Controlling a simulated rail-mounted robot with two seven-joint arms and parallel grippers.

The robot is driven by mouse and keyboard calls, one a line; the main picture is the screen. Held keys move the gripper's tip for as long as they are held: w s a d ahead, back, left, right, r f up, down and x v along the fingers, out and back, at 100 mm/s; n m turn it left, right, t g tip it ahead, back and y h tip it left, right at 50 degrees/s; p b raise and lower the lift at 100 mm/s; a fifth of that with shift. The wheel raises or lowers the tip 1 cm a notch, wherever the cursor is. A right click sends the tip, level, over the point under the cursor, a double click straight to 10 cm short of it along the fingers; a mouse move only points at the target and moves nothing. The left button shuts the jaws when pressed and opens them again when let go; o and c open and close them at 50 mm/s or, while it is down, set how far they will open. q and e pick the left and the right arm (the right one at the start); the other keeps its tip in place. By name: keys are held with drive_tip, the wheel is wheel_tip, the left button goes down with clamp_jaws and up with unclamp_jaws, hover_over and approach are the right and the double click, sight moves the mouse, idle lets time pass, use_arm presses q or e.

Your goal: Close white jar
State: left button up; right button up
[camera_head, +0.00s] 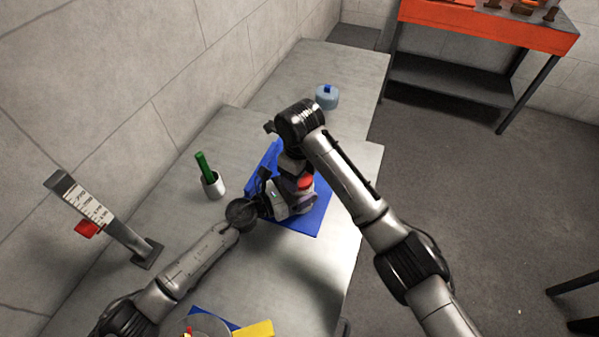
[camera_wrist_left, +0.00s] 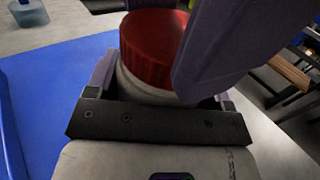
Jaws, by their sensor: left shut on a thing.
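The white jar (camera_wrist_left: 134,84) stands upright between the fingers of my left gripper (camera_head: 301,201), which is shut on its body. The red lid (camera_head: 306,182) is at the top of the jar; it also shows in the left wrist view (camera_wrist_left: 150,46). My right gripper (camera_head: 296,168) is close above the jar, beside the lid. One of its purple-grey parts (camera_wrist_left: 222,45) covers the right side of the lid and jar in the left wrist view. Its fingertips are not clear, and I cannot tell whether it touches the lid or how tightly the lid sits.
A blue mat (camera_head: 312,222) lies under the jar on the grey table (camera_head: 225,240). A white cup (camera_head: 213,186) with a green item stands to the left. A blue-capped container (camera_head: 327,97) stands at the back. A lever stand (camera_head: 146,254) is at the left.

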use_arm(q)
drive_tip(key=shift+f, duration=0.1)
use_arm(e)
drive_tip(key=shift+r, duration=0.1)
drive_tip(key=o, duration=0.9)
drive_tip(key=shift+c, duration=0.2)
drive_tip(key=shift+c, duration=0.2)
